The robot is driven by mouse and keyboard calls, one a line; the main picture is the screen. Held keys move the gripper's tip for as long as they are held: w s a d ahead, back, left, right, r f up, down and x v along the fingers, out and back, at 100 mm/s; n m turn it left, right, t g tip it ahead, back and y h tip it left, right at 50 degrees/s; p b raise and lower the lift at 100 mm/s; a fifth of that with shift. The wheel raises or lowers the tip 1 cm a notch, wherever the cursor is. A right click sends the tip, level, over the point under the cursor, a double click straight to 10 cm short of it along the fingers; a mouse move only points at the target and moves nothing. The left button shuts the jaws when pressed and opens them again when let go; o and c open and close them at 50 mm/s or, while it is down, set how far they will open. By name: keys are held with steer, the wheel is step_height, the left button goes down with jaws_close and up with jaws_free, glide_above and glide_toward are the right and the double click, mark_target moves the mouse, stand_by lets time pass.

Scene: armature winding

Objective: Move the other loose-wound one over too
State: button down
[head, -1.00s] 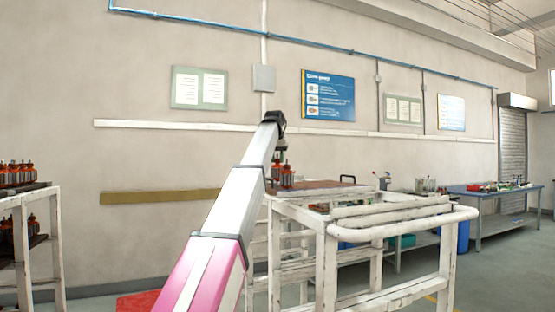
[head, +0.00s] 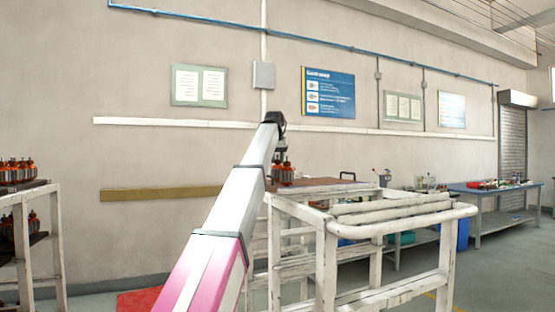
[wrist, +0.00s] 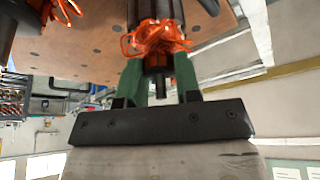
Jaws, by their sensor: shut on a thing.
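In the wrist view my gripper (wrist: 158,72) has its green fingers shut on the shaft end of an armature (wrist: 160,38). Loose loops of orange wire stick out around it. A second armature (wrist: 62,10) with stray orange wire shows partly at the upper left edge, apart from the held one. Behind both is a brown board with dark holes (wrist: 85,45); I cannot tell whether the held armature touches it. In the head view my gripper (head: 281,157) is over the white cart's brown top (head: 320,183), with orange armatures (head: 288,174) just below it.
A white rack (head: 55,240) at the left holds several orange-wound armatures (head: 18,171) on its upper shelf and more below. The cart's white rails (head: 395,222) stand in front of its top. A blue-topped bench (head: 490,190) is at the far right.

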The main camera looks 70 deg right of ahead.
steer(key=shift+f, duration=0.25)
stand_by(0.7)
steer(key=c, duration=0.7)
jaws_free()
steer(key=shift+c, duration=0.2)
steer(key=v, duration=1)
steer(key=shift+r, duration=0.35)
steer(key=shift+a+r, duration=0.1)
steer(key=shift+r, duration=0.05)
steer(key=v, duration=1)
steer(key=shift+r, duration=0.25)
